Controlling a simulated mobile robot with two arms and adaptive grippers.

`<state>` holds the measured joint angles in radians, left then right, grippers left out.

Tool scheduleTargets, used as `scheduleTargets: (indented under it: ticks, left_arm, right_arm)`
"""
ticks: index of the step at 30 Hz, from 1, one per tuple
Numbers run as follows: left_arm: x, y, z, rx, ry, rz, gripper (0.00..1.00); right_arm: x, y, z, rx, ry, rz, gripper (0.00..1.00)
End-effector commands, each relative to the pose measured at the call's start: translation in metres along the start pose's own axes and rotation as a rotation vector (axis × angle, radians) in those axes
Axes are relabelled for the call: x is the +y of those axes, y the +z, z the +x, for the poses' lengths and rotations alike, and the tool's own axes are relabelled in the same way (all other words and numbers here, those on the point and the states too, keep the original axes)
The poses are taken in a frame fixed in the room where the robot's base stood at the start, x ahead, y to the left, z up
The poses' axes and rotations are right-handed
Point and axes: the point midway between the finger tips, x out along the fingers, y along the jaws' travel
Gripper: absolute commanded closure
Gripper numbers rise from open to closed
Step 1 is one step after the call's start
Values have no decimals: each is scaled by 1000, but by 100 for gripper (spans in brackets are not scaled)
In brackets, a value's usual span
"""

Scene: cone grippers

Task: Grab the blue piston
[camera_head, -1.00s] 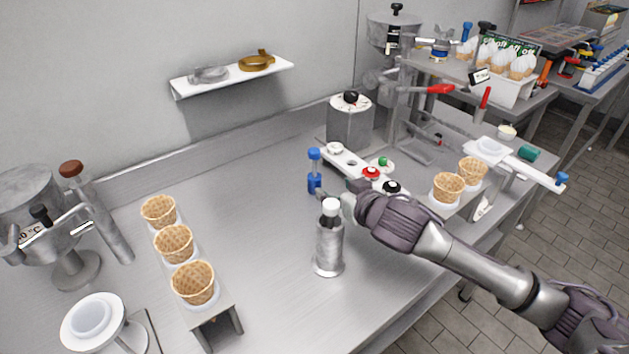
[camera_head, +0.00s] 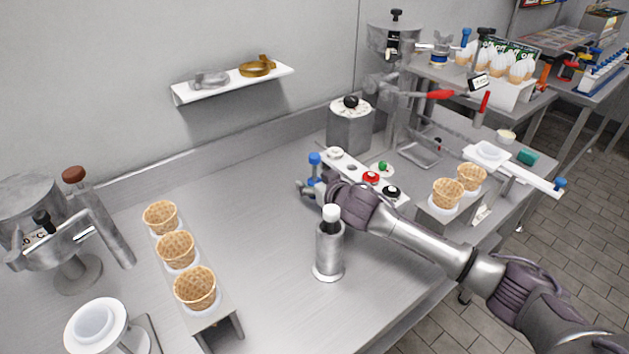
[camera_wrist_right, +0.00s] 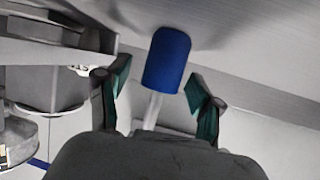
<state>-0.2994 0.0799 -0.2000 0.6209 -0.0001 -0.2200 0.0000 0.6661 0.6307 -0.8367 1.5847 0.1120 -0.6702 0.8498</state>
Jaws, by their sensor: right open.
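The blue piston (camera_head: 315,160) stands upright at the left end of the white holder in the head view. Its blue cap shows, while its lower part is mostly hidden by my right gripper. My right gripper (camera_head: 311,190) is open around or right beside the piston's lower part. In the right wrist view, a blue cylinder (camera_wrist_right: 167,60) on a pale rod lies between the two spread green-padded fingers (camera_wrist_right: 157,84). I see a gap on each side, so the fingers do not appear closed on it. My left gripper is not in view.
A metal bottle with a white cap (camera_head: 329,250) stands just in front of my right gripper. The white holder (camera_head: 353,167) carries red and black knobs behind my wrist. A rack of waffle cones (camera_head: 176,250) stands left. The counter between is clear.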

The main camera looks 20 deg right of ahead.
Motion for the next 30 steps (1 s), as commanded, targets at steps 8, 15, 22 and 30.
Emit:
scheduleTargets:
  ticks: [8, 15, 22, 30]
  left_arm:
    - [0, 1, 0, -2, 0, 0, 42]
    - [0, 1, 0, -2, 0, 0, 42]
    - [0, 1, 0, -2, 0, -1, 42]
    - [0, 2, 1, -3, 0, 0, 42]
  right_arm:
    - [0, 0, 0, 0, 0, 0, 61]
    - [0, 0, 0, 0, 0, 0, 100]
    - [0, -1, -1, 1, 0, 0, 100]
    - [0, -18, -7, 4, 0, 1, 100]
